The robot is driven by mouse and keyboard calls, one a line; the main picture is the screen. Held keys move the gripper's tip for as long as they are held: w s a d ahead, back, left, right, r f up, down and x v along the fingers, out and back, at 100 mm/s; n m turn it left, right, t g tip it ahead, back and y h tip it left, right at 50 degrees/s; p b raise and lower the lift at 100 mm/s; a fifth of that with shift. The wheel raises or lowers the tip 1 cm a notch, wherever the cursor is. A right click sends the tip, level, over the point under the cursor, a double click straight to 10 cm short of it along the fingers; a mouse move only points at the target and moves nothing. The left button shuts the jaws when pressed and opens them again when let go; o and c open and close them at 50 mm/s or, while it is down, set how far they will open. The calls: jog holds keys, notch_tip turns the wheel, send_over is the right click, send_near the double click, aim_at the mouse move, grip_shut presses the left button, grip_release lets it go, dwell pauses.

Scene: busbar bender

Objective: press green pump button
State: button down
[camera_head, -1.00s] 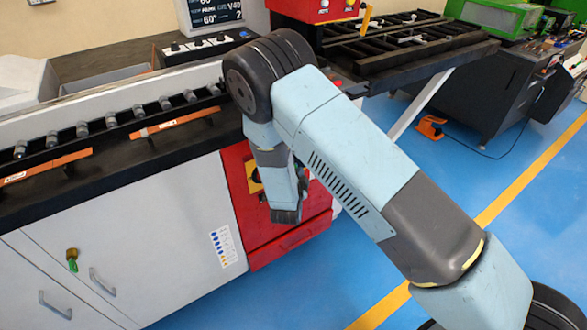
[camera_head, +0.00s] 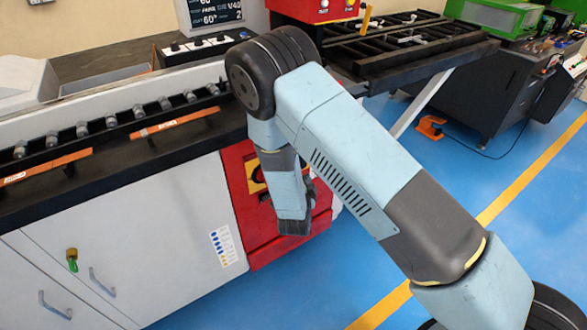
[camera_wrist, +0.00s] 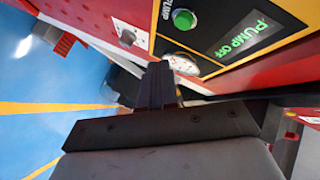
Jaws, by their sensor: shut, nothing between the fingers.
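The green pump button (camera_wrist: 184,19) sits on a yellow-edged black panel at the top of the wrist view. A green-lit display reading "PUMP OFF" (camera_wrist: 240,38) is to its right. My gripper (camera_wrist: 157,72) is shut and empty, its fingertips below the button in the picture and apart from it. In the head view the red cabinet front (camera_head: 290,247) carries a yellow panel (camera_head: 254,175), partly covered by my arm. The button itself and the fingertips are hidden behind my arm there.
A white cabinet (camera_head: 150,220) stands left of the red front.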

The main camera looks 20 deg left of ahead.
jog(key=shift+s+d, duration=0.55)
jog(key=shift+d, duration=0.1)
dwell(0.4)
